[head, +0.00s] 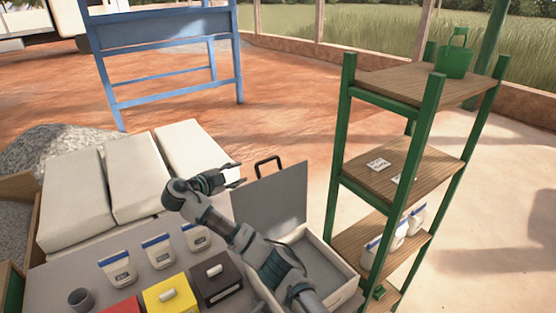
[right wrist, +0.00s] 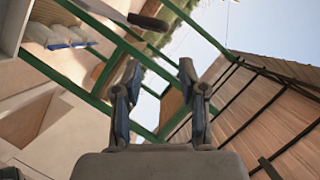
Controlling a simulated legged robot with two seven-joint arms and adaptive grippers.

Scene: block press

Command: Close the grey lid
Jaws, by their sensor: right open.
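The grey lid (head: 285,200) stands raised, nearly upright, at the back of an open white box (head: 338,290). A black handle (head: 268,161) sticks up from the lid's top edge. My right arm reaches up across the box's left part and hides some of it. My right gripper (head: 238,174) is open and empty, just left of the lid's upper left edge and the handle. A gap to the handle shows. The right wrist view shows its two fingers (right wrist: 158,70) spread with nothing between them. My left gripper is not in view.
A green-framed shelf (head: 342,150) stands close to the right of the box. Left are big pale sacks (head: 75,200), small bags (head: 157,252), a grey cup (head: 80,299), and red, yellow (head: 170,295) and dark (head: 216,282) blocks. A blue frame (head: 165,60) stands behind.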

